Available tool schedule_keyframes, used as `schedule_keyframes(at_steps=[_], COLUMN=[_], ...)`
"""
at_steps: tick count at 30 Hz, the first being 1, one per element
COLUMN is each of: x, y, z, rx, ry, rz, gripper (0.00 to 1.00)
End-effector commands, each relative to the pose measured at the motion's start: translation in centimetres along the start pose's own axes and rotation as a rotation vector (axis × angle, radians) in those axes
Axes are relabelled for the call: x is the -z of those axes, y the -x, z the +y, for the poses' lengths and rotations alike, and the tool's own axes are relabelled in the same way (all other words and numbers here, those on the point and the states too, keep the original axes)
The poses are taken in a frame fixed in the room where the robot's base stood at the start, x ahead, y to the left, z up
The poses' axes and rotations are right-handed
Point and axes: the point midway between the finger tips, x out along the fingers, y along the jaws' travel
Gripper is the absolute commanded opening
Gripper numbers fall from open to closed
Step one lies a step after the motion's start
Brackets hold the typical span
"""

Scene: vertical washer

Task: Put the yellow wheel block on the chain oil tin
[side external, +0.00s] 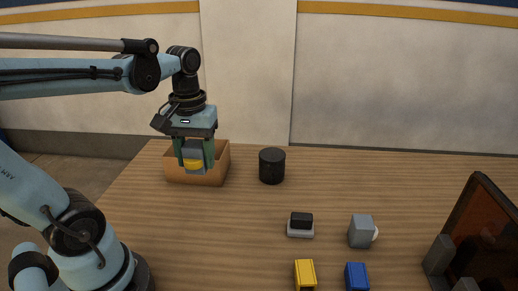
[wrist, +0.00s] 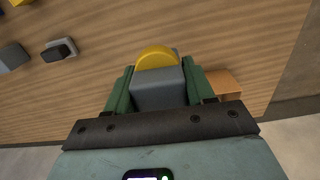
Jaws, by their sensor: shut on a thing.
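My gripper (side external: 194,158) is shut on the yellow wheel block, a grey block with a round yellow wheel (side external: 193,164). In the wrist view the block (wrist: 158,88) sits between the two green fingers, the yellow wheel at its far end. In the side view the gripper points down and overlaps the brown box; I cannot tell its exact height. A black cylinder (side external: 271,166), which looks like the chain oil tin, stands upright on the table to the right of the box. I do not see it in the wrist view.
The open brown box (side external: 222,166) also shows beside the right finger in the wrist view (wrist: 222,83). A dark panel (side external: 485,240) stands right.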

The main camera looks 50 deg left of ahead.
Motion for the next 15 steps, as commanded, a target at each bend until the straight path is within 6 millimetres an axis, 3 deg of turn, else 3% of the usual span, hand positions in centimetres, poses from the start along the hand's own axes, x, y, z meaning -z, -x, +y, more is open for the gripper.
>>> schedule_keyframes(at_steps=[6,15], x=[3.6,7.2], y=[2.8,4.7], z=[5.0,12.7], rx=[0.000,0.000], ry=[0.001,0.009], rz=[0.000,0.000], gripper=[0.20,0.20])
